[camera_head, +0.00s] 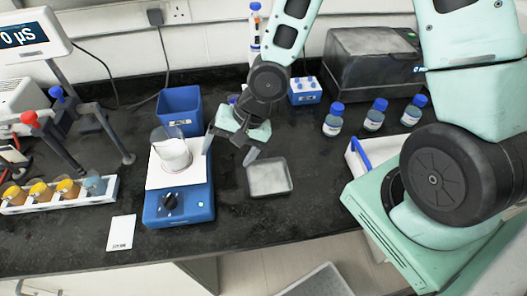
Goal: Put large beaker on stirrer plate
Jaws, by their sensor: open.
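The large beaker (172,153) is clear glass with white contents low inside. It stands upright on the white top of the blue stirrer plate (180,205), towards the back of that top. The stirrer plate has a black knob on its front. My gripper (231,150) is open and empty, just right of the beaker and the stirrer plate, with its fingers pointing down. A small gap shows between the beaker and the nearer finger. Whether the left finger touches the stirrer plate's edge is hard to tell.
A blue bin (180,108) stands behind the stirrer plate. A grey square tray (269,177) lies to its right, a white card (121,233) to its left front. Blue-capped bottles (374,117) stand right.

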